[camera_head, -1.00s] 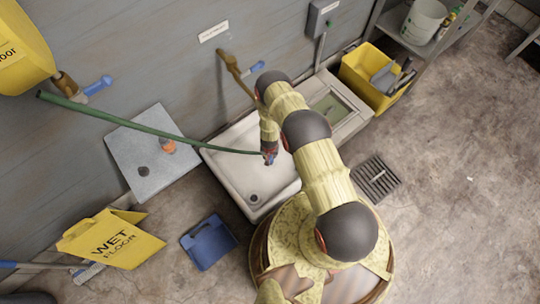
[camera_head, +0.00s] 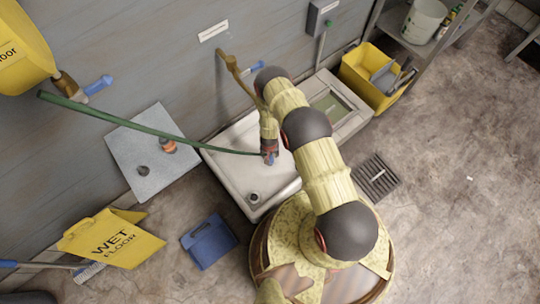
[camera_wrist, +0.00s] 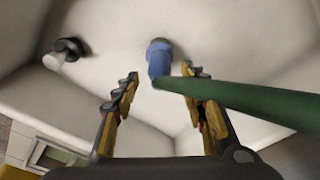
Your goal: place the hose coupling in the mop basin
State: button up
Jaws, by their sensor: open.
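The hose coupling (camera_wrist: 158,62) is blue and sits at the end of a green hose (camera_wrist: 245,103). In the head view the coupling (camera_head: 270,160) shows just below my gripper (camera_head: 269,152), inside the outline of the pale mop basin (camera_head: 225,166). In the wrist view my gripper (camera_wrist: 160,80) is open. Its two fingers stand apart, with the coupling between and just beyond the tips, against the white basin surface (camera_wrist: 110,20). The hose passes by the right finger. Whether the coupling rests fully on the basin floor is hard to tell.
A drain (camera_head: 254,197) lies in the basin's front part. A grey board (camera_head: 135,150) with an orange fitting (camera_head: 168,146) is at left. A blue dustpan (camera_head: 209,241) and yellow wet-floor sign (camera_head: 110,238) lie on the floor.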

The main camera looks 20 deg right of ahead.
notch_tip(320, 180, up, 11)
jog(key=s+p, duration=0.1)
jog(key=p, duration=0.3)
jog(key=shift+s+a+r, duration=0.15)
jog(key=shift+s+a, duration=0.15)
jog(key=shift+a, duration=0.1)
jog(key=s+a+r+n+g+y, duration=0.1)
jog(key=s+a+r+g, duration=0.15)
jog(key=s, duration=0.35)
jog(key=s+a+r+g, duration=0.1)
jog(key=s+r+g, duration=0.15)
jog(key=s, duration=0.25)
notch_tip(320, 180, up, 35)
jog(key=n, duration=0.3)
jog(key=s+r+t, duration=0.3)
jog(key=s+r, duration=0.1)
jog(key=r, duration=0.8)
jog(key=s+d+r+n+t+p, duration=0.1)
jog(key=s+r+t, duration=0.2)
jog(key=r, duration=1)
jog(key=s+r+t+p, duration=0.1)
jog(key=s+r+t, duration=0.2)
jog(key=r, duration=0.9)
jog(key=shift+s+d+r, duration=0.2)
jog(key=shift+s+d, duration=0.15)
jog(key=shift+s, duration=0.55)
